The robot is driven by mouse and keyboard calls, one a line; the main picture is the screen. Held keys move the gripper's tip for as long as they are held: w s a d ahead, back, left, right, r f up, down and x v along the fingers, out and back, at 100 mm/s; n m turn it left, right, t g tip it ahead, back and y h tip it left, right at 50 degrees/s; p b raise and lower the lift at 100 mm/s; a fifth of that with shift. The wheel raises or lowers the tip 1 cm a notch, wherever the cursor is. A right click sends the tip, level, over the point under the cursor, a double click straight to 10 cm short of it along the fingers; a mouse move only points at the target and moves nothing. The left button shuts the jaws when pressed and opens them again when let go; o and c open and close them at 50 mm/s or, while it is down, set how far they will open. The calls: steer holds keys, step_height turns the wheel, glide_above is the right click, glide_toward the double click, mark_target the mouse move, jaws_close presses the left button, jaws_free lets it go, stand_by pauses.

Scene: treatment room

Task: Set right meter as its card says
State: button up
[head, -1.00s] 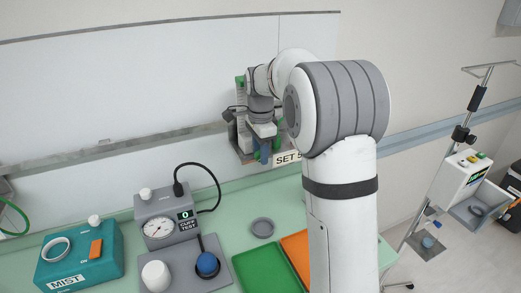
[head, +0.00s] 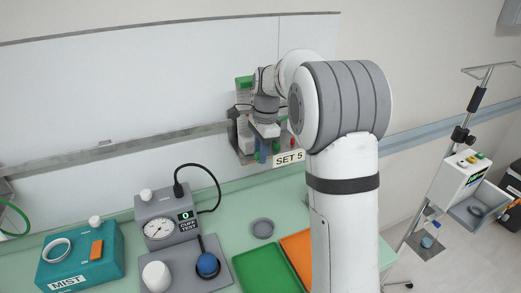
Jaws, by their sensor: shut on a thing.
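The meters stand in a wall unit on the rail behind the bench; a clear meter column with a green top (head: 243,83) shows left of my wrist. A card reading "SET 5" (head: 289,158) is fixed at the unit's lower right. My gripper (head: 263,150) points down in front of the unit, its blue fingertips beside small green parts at the meters' base. It is shut on what appears to be a meter knob, mostly hidden by the fingers. My arm hides the right meter's column, so its reading cannot be seen.
On the green bench stand a teal MIST box (head: 80,258), a grey cuff tester (head: 168,218) with a black hose, a grey dish (head: 262,228), a green tray (head: 266,268) and an orange tray (head: 297,247). A pole with a device (head: 462,172) stands at the right.

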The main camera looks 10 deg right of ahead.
steer(key=shift+s+d+f+y, duration=0.1)
steer(key=shift+f+y, duration=0.05)
steer(key=shift+y, duration=0.25)
steer(key=o, duration=0.9)
steer(key=shift+s, duration=0.1)
steer(key=shift+c, duration=0.2)
steer(key=shift+r, duration=0.2)
step_height(320, 180, up, 7)
steer(key=d, duration=0.1)
steer(key=shift+w+d+r+b, duration=0.15)
steer(key=shift+w+r+b, duration=0.1)
steer(key=shift+b, duration=0.15)
stand_by(0.8)
